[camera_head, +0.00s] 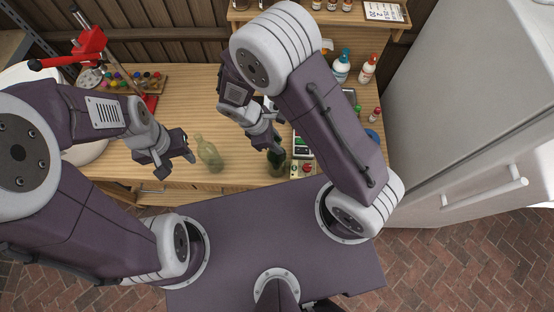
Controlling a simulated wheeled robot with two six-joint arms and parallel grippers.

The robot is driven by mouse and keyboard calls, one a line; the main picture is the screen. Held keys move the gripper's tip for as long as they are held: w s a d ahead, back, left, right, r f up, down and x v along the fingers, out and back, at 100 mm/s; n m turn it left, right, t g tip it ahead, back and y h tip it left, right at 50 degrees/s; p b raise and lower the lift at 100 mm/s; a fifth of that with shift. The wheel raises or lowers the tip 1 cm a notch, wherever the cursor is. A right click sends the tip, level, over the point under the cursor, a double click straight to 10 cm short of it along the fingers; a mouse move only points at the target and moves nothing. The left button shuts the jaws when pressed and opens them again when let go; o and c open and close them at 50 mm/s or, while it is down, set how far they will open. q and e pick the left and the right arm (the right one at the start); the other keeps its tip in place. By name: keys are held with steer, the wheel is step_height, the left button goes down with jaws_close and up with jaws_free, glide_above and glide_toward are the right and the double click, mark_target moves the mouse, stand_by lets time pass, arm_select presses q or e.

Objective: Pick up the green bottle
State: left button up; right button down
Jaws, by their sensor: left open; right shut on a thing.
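A dark green bottle (276,172) is near the front edge of the wooden workbench, right of centre. My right gripper (272,147) is shut on its upper part from above, and the fingers hide the neck. I cannot tell whether its base touches the bench. A second bottle, pale yellow-green and see-through (209,154), stands on the bench to the left, tilted slightly in the view. My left gripper (176,162) is open and empty, just left of the pale bottle and apart from it.
The workbench (195,105) is clear in the middle. A red bottle capper (88,46) and a tray of coloured caps (135,82) are at the back left. A small case (303,147) lies right of the green bottle. A white fridge (470,100) stands at the right.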

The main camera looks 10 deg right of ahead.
steer(key=shift+r, duration=0.2)
stand_by(0.4)
steer(key=s+d+r+b, duration=0.3)
steer(key=s+d+r, duration=0.1)
steer(key=s+r, duration=0.6)
steer(key=shift+s+r, duration=0.35)
steer(key=shift+s, duration=0.05)
stand_by(0.7)
stand_by(0.4)
stand_by(0.3)
